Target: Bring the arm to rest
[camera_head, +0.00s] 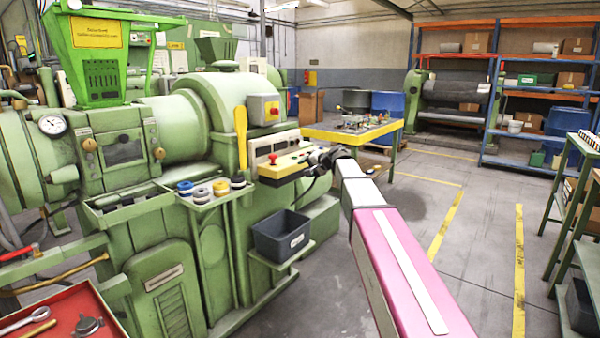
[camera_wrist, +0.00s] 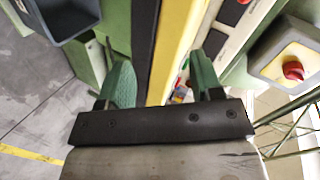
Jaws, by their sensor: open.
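My gripper (camera_head: 326,157) is at the end of my pink and white arm, close to the right end of the control panel (camera_head: 284,168) on the green extruder. In the wrist view my gripper (camera_wrist: 165,80) shows two green finger pads set apart, with nothing held between them. A yellow and black panel edge (camera_wrist: 172,40) shows beyond and between the pads. I cannot tell whether the fingers touch it.
The green extruder (camera_head: 208,120) fills the left. A grey bin (camera_head: 282,238) sits on its low shelf, below my gripper. A yellow-edged table (camera_head: 352,136) with parts stands behind. Blue shelves (camera_head: 540,95) stand at the back right. The floor (camera_head: 470,240) right of my arm is clear.

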